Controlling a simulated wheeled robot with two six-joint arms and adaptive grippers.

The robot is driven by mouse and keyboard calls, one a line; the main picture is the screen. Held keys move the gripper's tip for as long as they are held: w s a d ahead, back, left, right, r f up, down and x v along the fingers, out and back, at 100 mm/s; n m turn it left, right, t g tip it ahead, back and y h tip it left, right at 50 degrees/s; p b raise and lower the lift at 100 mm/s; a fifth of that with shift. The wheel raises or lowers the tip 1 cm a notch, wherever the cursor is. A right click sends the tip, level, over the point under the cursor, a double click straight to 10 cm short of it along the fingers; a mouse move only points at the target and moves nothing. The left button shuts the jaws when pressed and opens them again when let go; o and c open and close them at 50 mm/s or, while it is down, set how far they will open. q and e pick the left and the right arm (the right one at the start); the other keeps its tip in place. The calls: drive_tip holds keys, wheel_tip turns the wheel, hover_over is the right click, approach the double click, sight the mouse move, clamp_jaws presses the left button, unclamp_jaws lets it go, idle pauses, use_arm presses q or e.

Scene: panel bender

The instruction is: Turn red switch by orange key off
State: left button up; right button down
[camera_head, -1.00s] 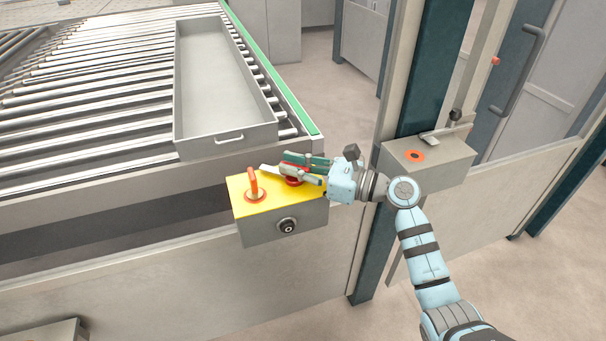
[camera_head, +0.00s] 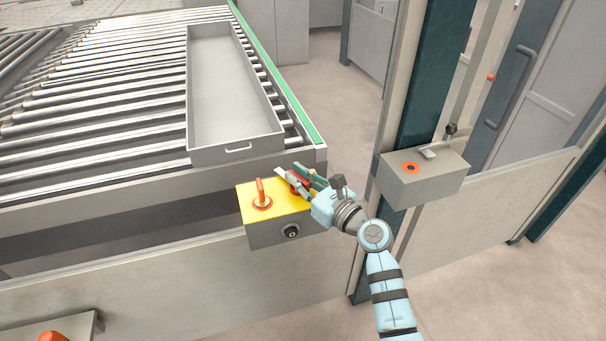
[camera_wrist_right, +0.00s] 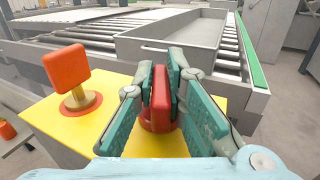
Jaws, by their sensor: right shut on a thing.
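The red switch (camera_wrist_right: 160,97) stands on the yellow top of a grey switch box (camera_head: 268,234). It sits between the green finger pads of my right gripper (camera_wrist_right: 161,90), which is shut on it. In the head view my right gripper (camera_head: 301,181) covers most of the switch and reaches in from the lower right. The orange key (camera_head: 261,188) stands upright on the same yellow top, left of the red switch; it also shows in the right wrist view (camera_wrist_right: 68,70). My left gripper is not in view.
A grey tray (camera_head: 237,149) lies on the roller conveyor (camera_head: 110,95) behind the box. A round keyhole-like lock (camera_head: 291,231) is on the box's front. Another grey box (camera_head: 425,183) with an orange ring is on the post at right. Open floor lies behind.

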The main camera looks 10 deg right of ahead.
drive_tip(key=c, duration=1.6)
unclamp_jaws()
drive_tip(key=shift+c, duration=0.2)
drive_tip(key=v, duration=1.2)
